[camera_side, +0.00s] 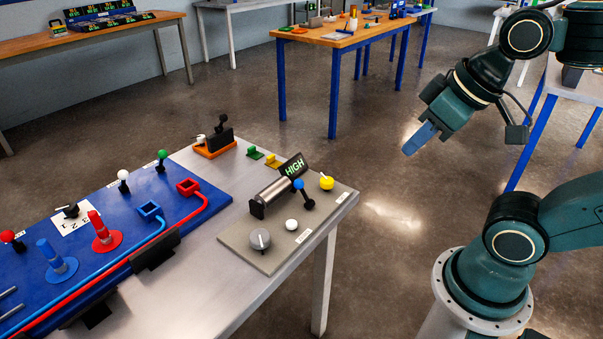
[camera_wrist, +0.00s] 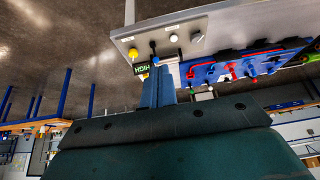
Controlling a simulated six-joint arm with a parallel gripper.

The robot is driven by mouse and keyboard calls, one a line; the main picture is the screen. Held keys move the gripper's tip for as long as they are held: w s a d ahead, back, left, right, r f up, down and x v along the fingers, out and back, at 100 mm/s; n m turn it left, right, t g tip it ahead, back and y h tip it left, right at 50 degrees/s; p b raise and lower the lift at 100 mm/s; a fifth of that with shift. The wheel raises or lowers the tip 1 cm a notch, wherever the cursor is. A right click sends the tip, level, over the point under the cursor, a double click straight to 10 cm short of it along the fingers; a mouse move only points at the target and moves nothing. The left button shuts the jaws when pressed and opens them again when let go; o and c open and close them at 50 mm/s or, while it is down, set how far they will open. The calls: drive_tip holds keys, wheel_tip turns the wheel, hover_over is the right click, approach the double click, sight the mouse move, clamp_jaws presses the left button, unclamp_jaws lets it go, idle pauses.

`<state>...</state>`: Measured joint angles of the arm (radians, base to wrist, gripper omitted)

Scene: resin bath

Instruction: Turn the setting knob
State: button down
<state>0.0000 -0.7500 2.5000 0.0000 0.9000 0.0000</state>
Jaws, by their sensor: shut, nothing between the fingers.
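The setting knob appears to be the round grey dial (camera_side: 260,239) with a white pointer line, on the front corner of a grey-beige panel (camera_side: 235,240). It also shows, small, in the wrist view (camera_wrist: 197,37). My gripper (camera_side: 418,140) is held in the air to the right of the panel, well apart from it, with its blue fingers pointing down and left. The fingers (camera_wrist: 157,88) are together and empty in the wrist view, and they partly cover the panel's far parts.
The panel also carries a metal cylinder (camera_side: 283,195), a HIGH display (camera_side: 294,167), a blue-tipped lever (camera_side: 299,184), a white button (camera_side: 291,225) and a yellow knob (camera_side: 327,182). A blue board (camera_side: 110,220) with levers and pegs lies left. Air between gripper and panel is clear.

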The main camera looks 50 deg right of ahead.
drive_tip(key=c, duration=1.6)
unclamp_jaws()
drive_tip(key=o, duration=0.4)
drive_tip(key=shift+w+r, duration=0.1)
drive_tip(key=shift+w, duration=0.1)
drive_tip(key=shift+o, duration=1)
drive_tip(key=shift+w+d, duration=0.1)
drive_tip(key=shift+w, duration=0.2)
drive_tip(key=n+g, duration=0.6)
drive_tip(key=n, duration=0.3)
hover_over(327, 180)
wheel_tip(327, 180, down, 13)
drive_tip(key=shift+r, duration=0.15)
drive_tip(key=shift+f, duration=6.85)
